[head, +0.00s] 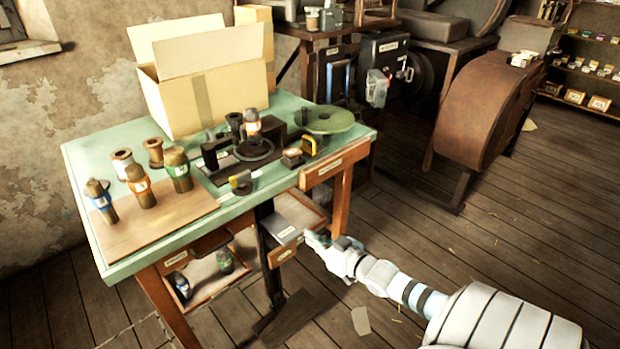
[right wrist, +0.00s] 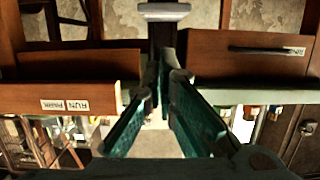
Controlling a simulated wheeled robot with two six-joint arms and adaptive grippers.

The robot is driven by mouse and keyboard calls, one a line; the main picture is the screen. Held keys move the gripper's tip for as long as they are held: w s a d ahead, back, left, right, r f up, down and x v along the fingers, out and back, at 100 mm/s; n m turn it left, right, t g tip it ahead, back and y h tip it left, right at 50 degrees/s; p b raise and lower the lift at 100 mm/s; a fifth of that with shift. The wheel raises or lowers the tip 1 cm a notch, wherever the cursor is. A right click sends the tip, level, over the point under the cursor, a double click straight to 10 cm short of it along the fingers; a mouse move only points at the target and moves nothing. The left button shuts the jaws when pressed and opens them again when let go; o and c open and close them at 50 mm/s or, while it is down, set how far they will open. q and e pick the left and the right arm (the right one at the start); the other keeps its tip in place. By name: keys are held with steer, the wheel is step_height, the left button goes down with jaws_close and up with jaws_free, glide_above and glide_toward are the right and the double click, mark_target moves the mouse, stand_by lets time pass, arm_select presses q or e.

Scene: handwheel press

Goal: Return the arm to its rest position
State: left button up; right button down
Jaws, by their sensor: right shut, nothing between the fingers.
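My right arm comes in from the lower right in the head view. Its right gripper (head: 316,238) is beside the right end of the open lower drawer (head: 284,252), low at the front of the green table (head: 130,262). Whether it touches the drawer cannot be told. In the right wrist view, the two teal fingers of the right gripper (right wrist: 163,72) meet at their tips with nothing between them. Labelled wooden drawer fronts (right wrist: 30,101) show on both sides of the fingers there. My left gripper is in neither view.
An open lower tray (head: 215,285) holds two bottles. Floor right of the table is mostly clear.

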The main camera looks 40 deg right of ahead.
steer(key=s+d+f+g+h+p, duration=0.15)
steer(key=s+f+g, duration=0.25)
steer(key=s+f, duration=0.55)
steer(key=s+d+f+g+h+p, duration=0.15)
steer(key=s+f+g, duration=0.25)
steer(key=s+f, duration=0.55)
steer(key=s+a+f+g, duration=0.4)
steer(key=s+a+f, duration=0.3)
steer(key=s+f, duration=0.45)
steer(key=s+a+f+g+y+p, duration=0.1)
steer(key=s+a+g+y+p, duration=0.1)
steer(key=s+a, duration=0.7)
steer(key=a, duration=0.2)
steer(key=shift+a+n, duration=0.3)
steer(key=shift+f, duration=0.1)
